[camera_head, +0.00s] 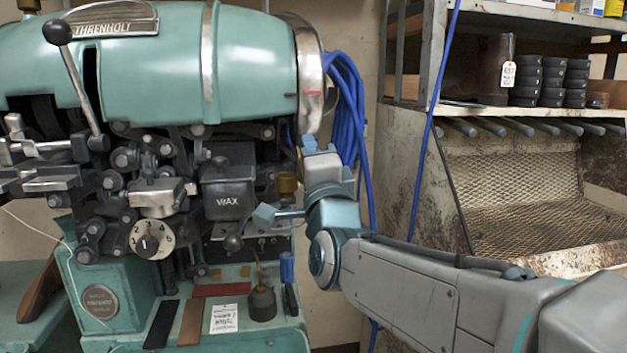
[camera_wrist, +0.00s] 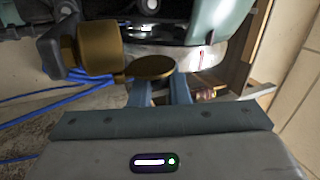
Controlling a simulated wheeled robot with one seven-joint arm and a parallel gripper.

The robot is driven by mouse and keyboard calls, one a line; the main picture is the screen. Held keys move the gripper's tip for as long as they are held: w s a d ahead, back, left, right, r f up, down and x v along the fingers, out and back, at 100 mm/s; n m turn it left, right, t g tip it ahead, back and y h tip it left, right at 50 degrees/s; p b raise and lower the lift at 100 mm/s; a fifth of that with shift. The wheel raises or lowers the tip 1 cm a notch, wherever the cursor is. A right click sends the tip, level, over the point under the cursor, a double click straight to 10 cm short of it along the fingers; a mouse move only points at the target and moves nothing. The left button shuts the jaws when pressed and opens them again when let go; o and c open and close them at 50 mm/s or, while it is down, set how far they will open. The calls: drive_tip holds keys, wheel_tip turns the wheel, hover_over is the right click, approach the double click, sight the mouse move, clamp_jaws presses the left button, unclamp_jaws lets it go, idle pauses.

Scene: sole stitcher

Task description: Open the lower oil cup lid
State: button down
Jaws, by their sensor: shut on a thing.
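The lower oil cup (camera_head: 287,183) is a small brass cup at the right side of the green machine, beside the black WAX box. In the wrist view the cup (camera_wrist: 95,46) lies at the upper left. Its round brass lid (camera_wrist: 152,67) is at the cup's right end, tilted away from the mouth. My gripper (camera_wrist: 163,90) is shut on the lid's near edge. In the head view my gripper (camera_head: 306,146) is just above and right of the cup, and the lid is mostly hidden there.
Blue cables (camera_head: 345,110) hang close behind my gripper. The machine's metal-rimmed drum (camera_head: 311,75) is just above it. A black oil can (camera_head: 262,302) stands on the machine's base below. A dirty shelf rack (camera_head: 520,190) stands at the right.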

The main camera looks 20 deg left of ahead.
drive_tip(key=shift+w+d+f+m+t+h+b, duration=0.15)
drive_tip(key=shift+m+h+b, duration=0.1)
drive_tip(key=shift+m+b, duration=0.25)
drive_tip(key=shift+s+f+m+t+h+b, duration=0.1)
drive_tip(key=shift+m+t+h+b, duration=0.15)
drive_tip(key=shift+m+b, duration=0.25)
drive_tip(key=shift+w+d+f+m+t+h+b, duration=0.1)
drive_tip(key=shift+m+h+b, duration=0.25)
drive_tip(key=shift+m, duration=0.25)
drive_tip(key=shift+r, duration=0.1)
drive_tip(key=c, duration=1.5)
unclamp_jaws()
